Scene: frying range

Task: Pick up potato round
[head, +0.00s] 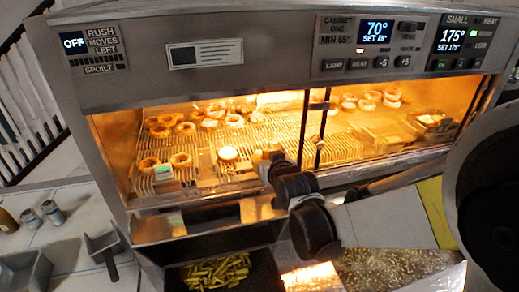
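A pale, flat round piece (228,154), which looks like a potato round, lies inside the lit, heated cabinet, left of my gripper. Its far edges are washed out by the warm light. My gripper (266,160) is at the end of my dark-jointed arm, which reaches in from the right through the cabinet's open front. The gripper is just right of the round, with a small gap between them in the picture. It is small and seen from behind, so its fingers and anything between them are unclear.
Ring-shaped fried pieces (181,159) lie on the wire rack (270,133) around and behind. A dark upright divider (321,140) stands right of my gripper. The cabinet's front sill (160,203) runs below. A bin of fries (215,272) sits underneath.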

